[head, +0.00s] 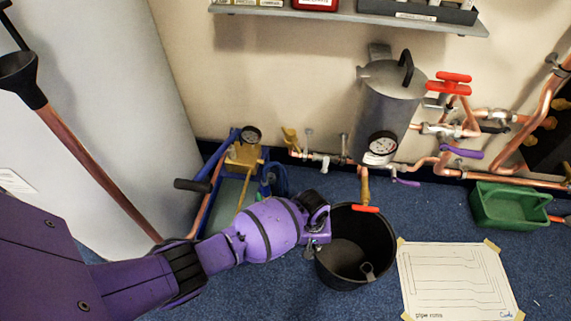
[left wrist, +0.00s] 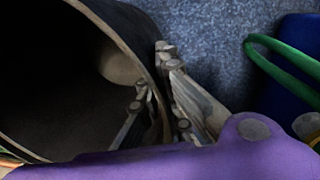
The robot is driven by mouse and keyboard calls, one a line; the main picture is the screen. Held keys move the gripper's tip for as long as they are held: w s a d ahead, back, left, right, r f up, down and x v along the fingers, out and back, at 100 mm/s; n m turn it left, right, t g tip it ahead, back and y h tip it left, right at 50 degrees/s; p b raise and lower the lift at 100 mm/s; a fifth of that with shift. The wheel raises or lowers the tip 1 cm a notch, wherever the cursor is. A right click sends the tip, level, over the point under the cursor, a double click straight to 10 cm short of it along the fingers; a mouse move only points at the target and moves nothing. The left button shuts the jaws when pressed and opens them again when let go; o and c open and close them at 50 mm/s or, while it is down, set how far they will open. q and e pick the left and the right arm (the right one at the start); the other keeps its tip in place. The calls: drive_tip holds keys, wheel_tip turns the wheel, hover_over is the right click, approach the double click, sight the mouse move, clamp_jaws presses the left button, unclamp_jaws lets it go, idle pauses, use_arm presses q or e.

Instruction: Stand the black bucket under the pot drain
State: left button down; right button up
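The black bucket (head: 345,262) is upright at the centre of the head view; whether it touches the floor I cannot tell. The grey pot (head: 388,100) hangs on the wall behind it. Its brass drain (head: 365,184) with a red lever (head: 366,208) points down and overlaps the bucket's far rim in the picture. My left gripper (head: 317,240) is at the bucket's left rim. In the left wrist view its fingers (left wrist: 158,95) straddle the wall of the bucket (left wrist: 60,80), one inside and one outside, closed on it. My right gripper is out of view.
A taped paper sheet (head: 455,280) lies right of the bucket. A green bin (head: 508,205) stands at the far right. Copper pipes (head: 430,163) run low along the wall. A cart with a yellow part and gauge (head: 245,157) stands left. Blue carpet is bare in front.

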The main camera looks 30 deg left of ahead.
use_arm(q)
drive_tip(key=shift+w+d+r, duration=0.2)
drive_tip(key=shift+w+r, duration=0.1)
drive_tip(key=shift+w, duration=0.1)
drive_tip(key=shift+f, duration=0.1)
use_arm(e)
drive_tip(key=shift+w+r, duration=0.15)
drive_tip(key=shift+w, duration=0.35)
use_arm(q)
drive_tip(key=c, duration=2)
unclamp_jaws()
drive_tip(key=r+p, duration=0.2)
drive_tip(key=r, duration=0.1)
drive_tip(key=a+r+p, duration=0.1)
drive_tip(key=r+p, duration=0.1)
drive_tip(key=r, duration=0.2)
drive_tip(key=r+p, duration=0.2)
drive_tip(key=r, duration=0.2)
drive_tip(key=shift+s+a+r, duration=0.15)
drive_tip(key=shift+s+r, duration=0.1)
drive_tip(key=shift+s, duration=0.05)
drive_tip(key=shift+s+r+p, duration=0.1)
drive_tip(key=shift+r+p, duration=0.2)
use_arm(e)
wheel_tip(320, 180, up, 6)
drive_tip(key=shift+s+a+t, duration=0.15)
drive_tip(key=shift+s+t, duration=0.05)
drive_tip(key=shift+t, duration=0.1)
